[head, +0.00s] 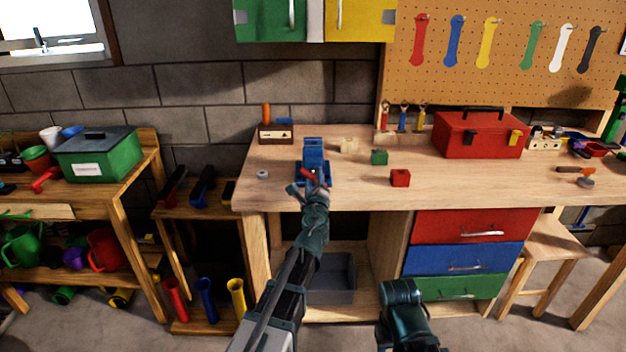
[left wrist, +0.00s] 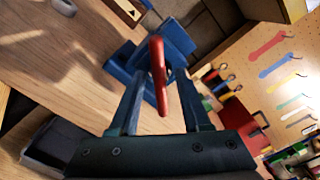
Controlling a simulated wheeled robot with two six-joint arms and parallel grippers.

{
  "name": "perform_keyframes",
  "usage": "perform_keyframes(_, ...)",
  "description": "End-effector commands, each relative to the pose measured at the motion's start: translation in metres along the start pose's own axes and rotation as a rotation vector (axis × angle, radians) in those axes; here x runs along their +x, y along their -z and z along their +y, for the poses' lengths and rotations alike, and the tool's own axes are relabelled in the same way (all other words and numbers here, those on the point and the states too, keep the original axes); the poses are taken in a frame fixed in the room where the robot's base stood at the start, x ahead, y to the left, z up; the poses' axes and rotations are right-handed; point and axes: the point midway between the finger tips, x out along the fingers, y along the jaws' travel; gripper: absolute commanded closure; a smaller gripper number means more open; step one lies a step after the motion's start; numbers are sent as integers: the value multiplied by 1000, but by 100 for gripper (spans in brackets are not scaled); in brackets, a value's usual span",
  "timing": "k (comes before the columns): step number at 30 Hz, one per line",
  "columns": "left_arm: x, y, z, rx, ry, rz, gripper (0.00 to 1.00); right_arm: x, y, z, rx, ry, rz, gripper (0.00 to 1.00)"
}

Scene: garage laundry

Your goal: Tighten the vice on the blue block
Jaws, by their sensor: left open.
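The blue vice (head: 314,153) stands near the front edge of the wooden workbench, and it also shows in the left wrist view (left wrist: 121,64). Its red handle (head: 308,173) faces me. My left gripper (head: 313,186) is at the handle. In the left wrist view its two fingers stand apart, one on each side of the red handle (left wrist: 157,70), without closing on it. I cannot clearly tell the blue block from the vice, as both are blue and the gripper covers part of them. My right gripper's fingers are not visible.
A red block (head: 400,178) and a green block (head: 379,157) lie right of the vice. A red toolbox (head: 478,136) stands further right. A small grey ring (head: 262,174) lies left. A grey bin (head: 331,280) sits under the workbench (head: 345,194). The bench front between vice and red block is clear.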

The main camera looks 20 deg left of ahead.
Motion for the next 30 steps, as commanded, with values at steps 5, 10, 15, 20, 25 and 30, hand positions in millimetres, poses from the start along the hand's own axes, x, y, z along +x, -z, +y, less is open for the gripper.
perform_keyframes(5,0,0,0,0,0,0,54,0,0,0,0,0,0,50)
perform_keyframes(10,-1,0,0,0,0,0,85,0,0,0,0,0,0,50)
perform_keyframes(15,-1,0,0,0,0,0,100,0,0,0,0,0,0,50)
perform_keyframes(20,-1,0,0,13,0,0,100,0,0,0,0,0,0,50)
perform_keyframes(25,-1,0,1,110,-1,0,100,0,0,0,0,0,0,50)
perform_keyframes(30,-1,0,1,141,-1,0,100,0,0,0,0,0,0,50)
